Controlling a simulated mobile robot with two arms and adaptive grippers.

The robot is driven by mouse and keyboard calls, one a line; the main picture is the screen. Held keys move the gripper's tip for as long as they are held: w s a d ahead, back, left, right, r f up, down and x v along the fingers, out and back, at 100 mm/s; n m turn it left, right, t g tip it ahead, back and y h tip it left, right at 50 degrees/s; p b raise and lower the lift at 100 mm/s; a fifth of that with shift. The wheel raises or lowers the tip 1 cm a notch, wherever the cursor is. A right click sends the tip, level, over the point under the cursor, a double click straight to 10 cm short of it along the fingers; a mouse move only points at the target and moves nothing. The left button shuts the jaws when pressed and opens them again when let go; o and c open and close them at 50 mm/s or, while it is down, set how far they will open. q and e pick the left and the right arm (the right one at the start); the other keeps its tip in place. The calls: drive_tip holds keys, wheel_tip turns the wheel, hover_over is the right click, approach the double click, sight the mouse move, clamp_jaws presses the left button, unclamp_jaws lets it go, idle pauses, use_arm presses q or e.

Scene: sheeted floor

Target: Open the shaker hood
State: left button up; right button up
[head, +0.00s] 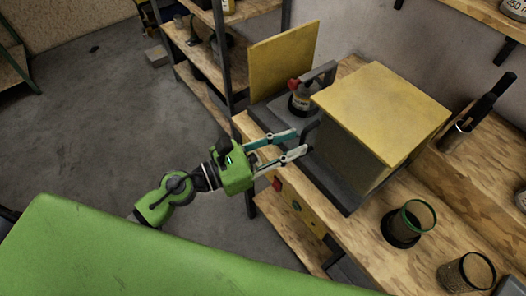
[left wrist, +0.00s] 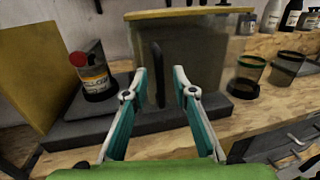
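The shaker hood (head: 385,110) is a box with a yellow top and a see-through front, on a dark grey base on the wooden bench. It also shows in the left wrist view (left wrist: 205,50). Its black upright handle (left wrist: 158,75) is on the front face. My left gripper (head: 301,142) is open in front of the hood. In the left wrist view its fingertips (left wrist: 160,74) appear on either side of the handle; I cannot tell whether they touch it. My right gripper is not in view.
A bottle with a red cap (head: 300,97) stands on the dark base left of the hood, near an upright yellow panel (head: 283,60). Glass beakers (head: 416,217) stand at the bench's right. The floor at left is mostly clear.

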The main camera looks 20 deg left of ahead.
use_arm(q)
drive_tip(key=v, duration=0.8)
drive_tip(key=shift+s+a, duration=0.2)
